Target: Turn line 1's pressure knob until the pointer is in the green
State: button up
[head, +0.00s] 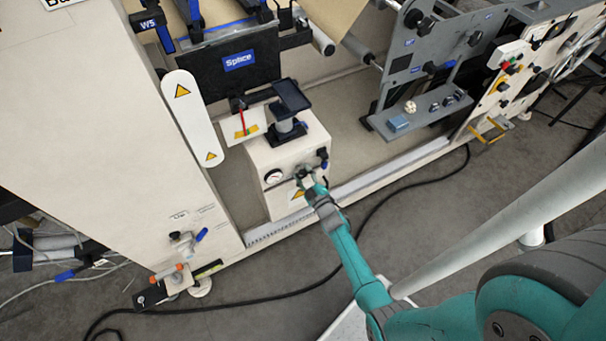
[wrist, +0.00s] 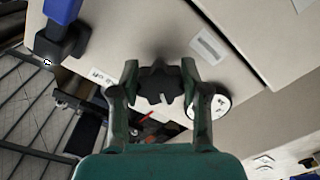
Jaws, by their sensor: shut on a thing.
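The dark lobed knob (wrist: 160,84) sits between the two fingers of my gripper (wrist: 159,70) in the wrist view, and the gripper is shut on it. In the head view my gripper (head: 304,173) is at the front of a beige box and mostly hides the knob. A round white gauge (head: 273,176) is on the box just left of the gripper. It also shows in the wrist view (wrist: 223,106), partly covered by a finger. Its pointer and any green zone are too small to read.
A white plate (head: 236,129) with a red pointer and coloured patches is above the box. A small dark fitting (head: 322,153) sticks out right of the gripper. A blue-handled valve (head: 200,235) is at lower left. A black cable (head: 370,213) crosses the floor.

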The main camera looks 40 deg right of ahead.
jog(key=shift+r+n, duration=0.1)
jog(key=shift+n, duration=0.5)
jog(key=o, duration=1.1)
jog(key=shift+o, duration=0.2)
jog(key=v, duration=1.2)
jog(key=shift+a, duration=0.1)
